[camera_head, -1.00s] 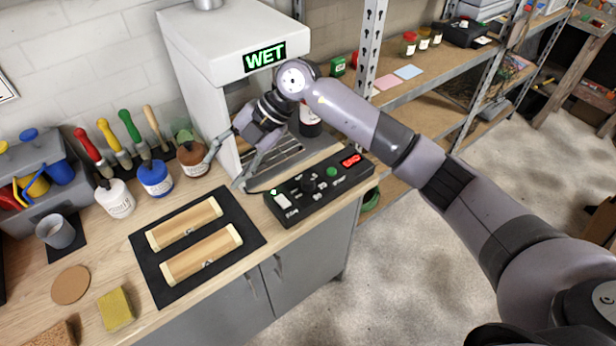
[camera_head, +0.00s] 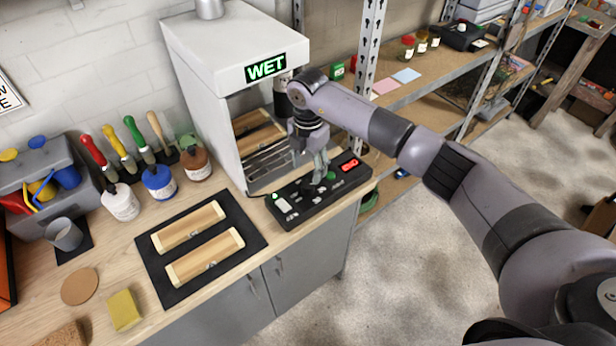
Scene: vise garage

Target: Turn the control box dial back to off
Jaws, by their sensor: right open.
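The black control box (camera_head: 298,207) lies on the workbench in front of the white machine. My left gripper is not in view.
The white machine (camera_head: 205,50) shows a green WET sign (camera_head: 265,68) and holds wooden pieces (camera_head: 258,138). A black mat (camera_head: 250,213) with two wooden blocks lies left of the box. Paint jars and brushes stand behind. A metal shelf post (camera_head: 367,50) rises close to my right arm.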

